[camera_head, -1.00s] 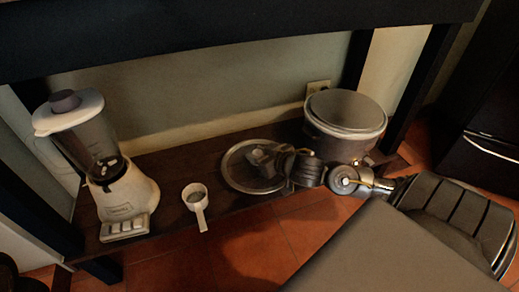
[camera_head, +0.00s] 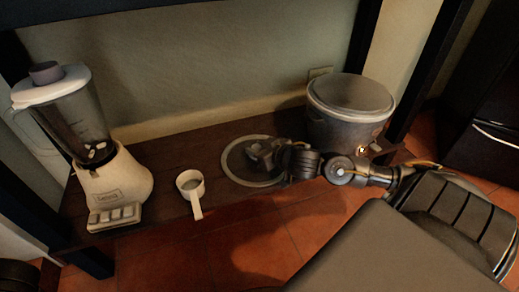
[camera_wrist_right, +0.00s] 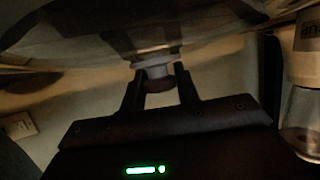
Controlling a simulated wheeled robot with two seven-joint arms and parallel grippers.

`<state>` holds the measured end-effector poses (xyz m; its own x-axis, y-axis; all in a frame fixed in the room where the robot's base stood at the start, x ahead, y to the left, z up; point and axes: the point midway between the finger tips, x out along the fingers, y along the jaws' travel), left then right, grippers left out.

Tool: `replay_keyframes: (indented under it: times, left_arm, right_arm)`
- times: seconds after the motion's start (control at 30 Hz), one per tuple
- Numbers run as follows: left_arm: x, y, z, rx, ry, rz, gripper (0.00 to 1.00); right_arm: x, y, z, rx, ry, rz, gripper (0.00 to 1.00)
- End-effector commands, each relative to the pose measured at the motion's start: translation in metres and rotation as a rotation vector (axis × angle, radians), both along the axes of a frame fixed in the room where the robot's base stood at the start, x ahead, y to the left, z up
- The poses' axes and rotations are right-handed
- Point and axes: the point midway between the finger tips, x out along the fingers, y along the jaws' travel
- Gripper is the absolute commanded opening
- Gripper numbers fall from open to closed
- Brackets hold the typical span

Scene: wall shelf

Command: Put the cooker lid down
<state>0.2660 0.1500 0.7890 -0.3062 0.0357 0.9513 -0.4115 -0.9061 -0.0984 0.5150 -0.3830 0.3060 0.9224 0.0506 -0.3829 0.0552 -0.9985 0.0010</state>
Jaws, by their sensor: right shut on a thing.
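The cooker lid (camera_head: 234,166) is a round, greyish disc over the shelf board, between the white scoop and the pot. My right gripper (camera_head: 262,157) reaches in from the right and covers part of it. In the right wrist view the gripper's fingers (camera_wrist_right: 160,90) are shut on the knob (camera_wrist_right: 157,72) of the lid (camera_wrist_right: 70,35). I cannot tell whether the lid touches the board. The cooker (camera_head: 345,125) stands to the right at the back, with a flat pale top. My left gripper is not in view.
A white blender (camera_head: 110,170) stands at the left of the wooden shelf board (camera_head: 160,150). A white scoop (camera_head: 190,184) lies between it and the lid. A dark post (camera_head: 362,45) rises behind the cooker, and the wall (camera_head: 200,70) closes the back.

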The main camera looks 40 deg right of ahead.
Motion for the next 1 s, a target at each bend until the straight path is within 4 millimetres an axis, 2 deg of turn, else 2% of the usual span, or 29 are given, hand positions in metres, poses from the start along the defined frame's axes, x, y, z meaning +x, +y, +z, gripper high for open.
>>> replay_keyframes:
  times: [0.23,0.27,0.4,0.77,1.0]
  left_arm:
    - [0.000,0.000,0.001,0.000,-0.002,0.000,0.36]
    - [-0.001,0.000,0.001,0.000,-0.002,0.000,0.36]
    - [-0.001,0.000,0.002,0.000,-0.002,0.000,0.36]
    - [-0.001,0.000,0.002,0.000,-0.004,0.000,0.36]
    - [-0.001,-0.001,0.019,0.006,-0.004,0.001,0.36]
  right_arm:
    - [0.000,0.000,-0.001,0.002,-0.002,0.000,0.00]
    - [0.000,0.000,-0.002,0.001,0.000,0.001,0.34]
    - [0.000,0.000,-0.002,0.000,0.000,0.001,0.52]
    - [0.000,0.000,0.003,-0.002,-0.001,0.001,0.53]
    - [-0.028,-0.001,0.014,0.000,0.005,0.002,0.53]
